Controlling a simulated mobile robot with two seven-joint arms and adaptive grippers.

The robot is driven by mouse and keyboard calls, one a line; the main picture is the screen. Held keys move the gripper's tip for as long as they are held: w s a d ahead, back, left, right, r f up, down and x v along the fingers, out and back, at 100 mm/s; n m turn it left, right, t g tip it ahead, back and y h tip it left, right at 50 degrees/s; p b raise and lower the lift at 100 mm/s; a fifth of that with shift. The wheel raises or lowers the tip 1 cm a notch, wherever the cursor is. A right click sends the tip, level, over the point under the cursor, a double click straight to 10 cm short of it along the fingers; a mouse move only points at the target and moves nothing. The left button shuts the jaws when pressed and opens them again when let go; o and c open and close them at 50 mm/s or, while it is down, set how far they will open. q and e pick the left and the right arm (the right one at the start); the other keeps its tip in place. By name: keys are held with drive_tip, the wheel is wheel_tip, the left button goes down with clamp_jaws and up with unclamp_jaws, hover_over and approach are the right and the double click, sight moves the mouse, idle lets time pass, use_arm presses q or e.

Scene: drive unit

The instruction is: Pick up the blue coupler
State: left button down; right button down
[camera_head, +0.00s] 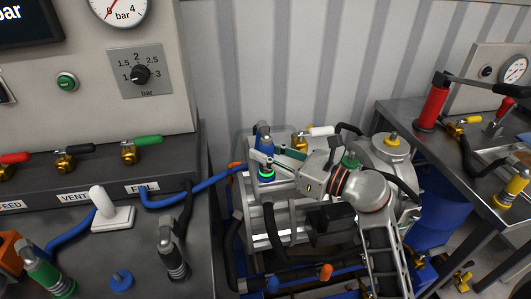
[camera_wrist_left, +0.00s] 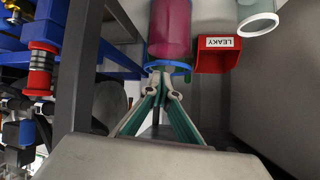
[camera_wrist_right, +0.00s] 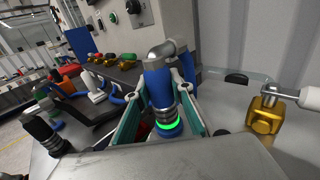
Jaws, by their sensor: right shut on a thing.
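The blue coupler (camera_head: 264,141) stands upright at the top left of the drive unit (camera_head: 290,220). Its grey elbow is at the top, and a green ring glows near its base. It also shows large in the right wrist view (camera_wrist_right: 158,88). My right gripper (camera_head: 267,158) is shut on it, one finger on each side. I cannot tell whether its base is seated or lifted. My left gripper (camera_wrist_left: 162,92) is not in the head view. In its wrist view its fingers are close together below a pink container (camera_wrist_left: 169,28); contact between the fingertips is unclear.
A brass fitting (camera_wrist_right: 265,114) with a white handle stands beside the coupler. A grey coupler (camera_head: 172,252), a green coupler (camera_head: 45,272) and a white switch (camera_head: 110,213) are on the left bench. A red bin marked LEAKY (camera_wrist_left: 217,58) is near my left gripper.

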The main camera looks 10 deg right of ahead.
wheel_tip(320, 180, up, 20)
drive_tip(key=p, duration=0.3)
drive_tip(key=shift+r+p, duration=0.65)
drive_tip(key=shift+p, duration=0.1)
idle(0.8)
drive_tip(key=shift+r+p, duration=1.2)
drive_tip(key=shift+r, duration=1.05)
